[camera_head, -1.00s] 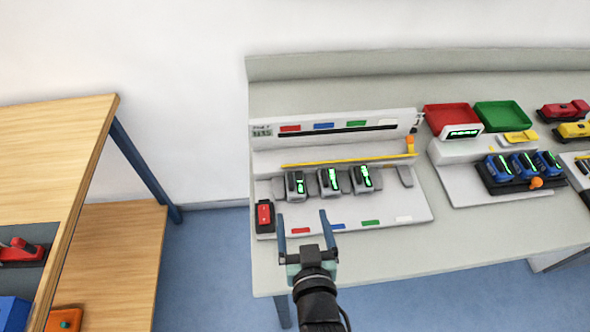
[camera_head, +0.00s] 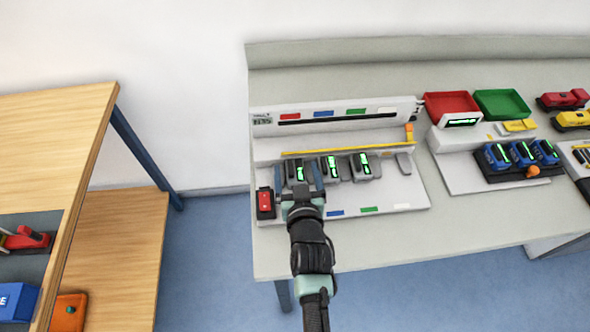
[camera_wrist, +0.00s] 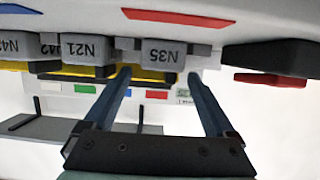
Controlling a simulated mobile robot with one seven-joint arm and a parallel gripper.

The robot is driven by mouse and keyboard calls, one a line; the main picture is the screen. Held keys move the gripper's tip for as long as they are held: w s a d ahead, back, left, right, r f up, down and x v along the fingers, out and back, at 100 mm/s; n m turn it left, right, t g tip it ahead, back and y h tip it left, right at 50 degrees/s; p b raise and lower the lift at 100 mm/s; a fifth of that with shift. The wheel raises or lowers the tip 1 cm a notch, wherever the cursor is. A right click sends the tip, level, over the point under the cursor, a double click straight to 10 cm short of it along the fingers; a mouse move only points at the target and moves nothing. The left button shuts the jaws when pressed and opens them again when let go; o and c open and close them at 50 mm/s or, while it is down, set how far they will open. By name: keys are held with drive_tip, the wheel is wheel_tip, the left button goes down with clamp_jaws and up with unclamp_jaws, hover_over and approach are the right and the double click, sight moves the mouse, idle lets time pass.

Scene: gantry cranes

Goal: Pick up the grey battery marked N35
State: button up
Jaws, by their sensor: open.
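The grey battery marked N35 (camera_wrist: 163,56) shows upside down in the wrist view, its label facing me. In the head view it is the leftmost battery (camera_head: 298,172) of a row of three on the white station (camera_head: 385,195), with a green display on top. My gripper (camera_head: 302,178) is open at this battery. In the wrist view its two fingers (camera_wrist: 159,78) point towards N35, one on each side of it, with no clear contact. A battery marked N21 (camera_wrist: 83,50) sits beside it, with another label partly seen further left.
A red switch box (camera_head: 265,203) stands just left of the battery row. A yellow strip (camera_head: 340,148) runs behind the row. To the right are blue batteries (camera_head: 522,154) in a black holder and red (camera_head: 452,105) and green (camera_head: 502,104) trays. The bench front (camera_head: 400,235) is clear.

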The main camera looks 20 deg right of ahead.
drive_tip(key=shift+x, duration=1.1)
clamp_jaws()
